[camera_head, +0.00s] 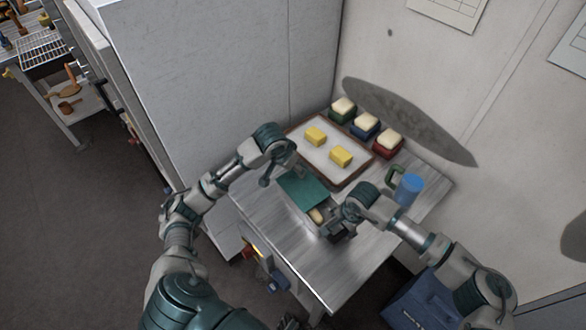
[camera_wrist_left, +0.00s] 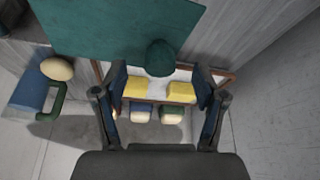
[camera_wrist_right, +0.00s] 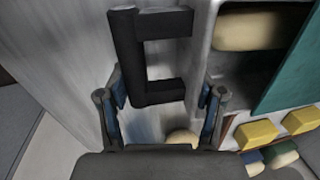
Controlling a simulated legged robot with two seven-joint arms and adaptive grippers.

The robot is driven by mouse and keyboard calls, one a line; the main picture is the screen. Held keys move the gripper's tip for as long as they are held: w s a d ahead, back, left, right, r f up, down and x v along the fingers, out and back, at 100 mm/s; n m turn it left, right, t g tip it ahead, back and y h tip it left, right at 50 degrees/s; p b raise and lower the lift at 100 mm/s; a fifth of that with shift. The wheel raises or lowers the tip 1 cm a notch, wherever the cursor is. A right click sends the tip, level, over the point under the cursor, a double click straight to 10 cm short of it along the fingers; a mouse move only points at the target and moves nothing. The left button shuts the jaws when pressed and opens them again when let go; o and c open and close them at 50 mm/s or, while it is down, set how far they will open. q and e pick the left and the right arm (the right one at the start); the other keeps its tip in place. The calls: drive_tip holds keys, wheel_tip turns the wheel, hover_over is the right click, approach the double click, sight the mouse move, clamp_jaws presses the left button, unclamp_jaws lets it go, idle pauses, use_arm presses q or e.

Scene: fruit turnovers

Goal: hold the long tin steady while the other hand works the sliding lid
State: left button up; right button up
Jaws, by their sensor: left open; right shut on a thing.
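The long metal tin lies on the steel table under a flat green sliding lid (camera_head: 303,188), which is partly open. A pale roll (camera_head: 316,215) shows in its opening, and also in the right wrist view (camera_wrist_right: 262,30). My right gripper (camera_head: 334,224) is shut on the tin's black bracket-shaped handle (camera_wrist_right: 125,55). My left gripper (camera_head: 268,180) is open at the lid's far-left side. In the left wrist view the lid's dark green knob (camera_wrist_left: 160,57) lies between its spread fingers, with gaps on both sides.
A tray (camera_head: 357,179) with two yellow blocks stands behind the tin. Green, blue and red dishes (camera_head: 386,149) with pale dough line the wall side. A blue mug (camera_head: 410,188) with a green handle stands right of my right gripper. The table's front left is clear.

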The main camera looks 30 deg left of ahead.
use_arm(q)
drive_tip(key=shift+v, duration=2.2)
drive_tip(key=v, duration=1.2)
drive_tip(key=shift+f, duration=0.1)
use_arm(e)
drive_tip(key=o, duration=1.6)
